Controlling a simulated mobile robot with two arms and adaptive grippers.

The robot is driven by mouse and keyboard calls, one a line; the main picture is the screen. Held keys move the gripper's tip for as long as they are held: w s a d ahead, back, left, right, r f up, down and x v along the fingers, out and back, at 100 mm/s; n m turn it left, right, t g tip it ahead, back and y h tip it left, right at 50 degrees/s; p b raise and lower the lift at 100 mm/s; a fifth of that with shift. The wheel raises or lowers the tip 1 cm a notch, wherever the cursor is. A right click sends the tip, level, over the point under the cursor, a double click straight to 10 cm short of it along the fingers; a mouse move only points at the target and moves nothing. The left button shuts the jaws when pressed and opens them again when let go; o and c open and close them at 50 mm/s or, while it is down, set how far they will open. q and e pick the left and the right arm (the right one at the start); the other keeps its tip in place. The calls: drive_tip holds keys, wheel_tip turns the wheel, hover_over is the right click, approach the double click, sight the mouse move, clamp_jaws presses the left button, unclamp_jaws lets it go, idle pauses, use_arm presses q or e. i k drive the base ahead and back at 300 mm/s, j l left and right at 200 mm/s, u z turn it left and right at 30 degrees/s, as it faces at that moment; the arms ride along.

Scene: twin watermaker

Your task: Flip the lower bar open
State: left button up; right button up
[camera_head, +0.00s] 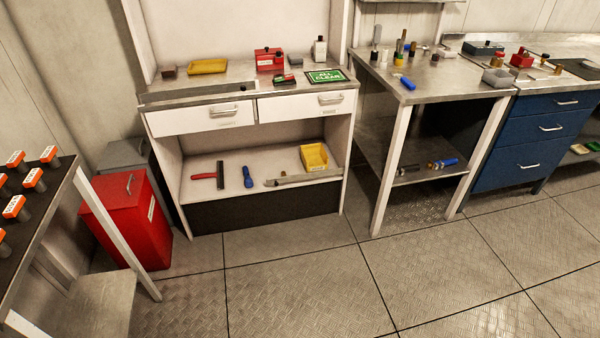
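Neither of my grippers is in view. I cannot tell for certain which thing is the lower bar. A long grey bar (305,178) lies near the front of the lower shelf (270,193) of the white bench, in front of a yellow bin. Another grey bar (195,95) runs along the left front part of the bench top. Two white drawers (195,120) with metal handles sit under that top and look shut.
A red cabinet (128,220) stands left of the bench. A dark rack (35,215) with several orange-topped items is at the left edge. A steel table (420,78) and blue drawer unit (540,135) stand right. The metal floor (300,270) in front is clear.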

sight(276, 181)
drive_tip(key=i+j+z, duration=0.15)
drive_tip(key=i+z, duration=0.25)
drive_tip(key=i+j+z, duration=0.15)
drive_tip(key=z, duration=0.25)
drive_tip(key=i+j, duration=0.3)
drive_tip(key=i+j+z, duration=0.1)
drive_tip(key=i+j, duration=0.2)
drive_tip(key=j, duration=0.2)
drive_tip(key=i+j, duration=0.3)
drive_tip(key=j, duration=0.15)
drive_tip(key=i+j+z, duration=0.1)
drive_tip(key=i+j, duration=0.2)
drive_tip(key=j, duration=0.15)
drive_tip(key=i+j, duration=0.25)
drive_tip(key=j, duration=0.2)
drive_tip(key=l+z, duration=0.05)
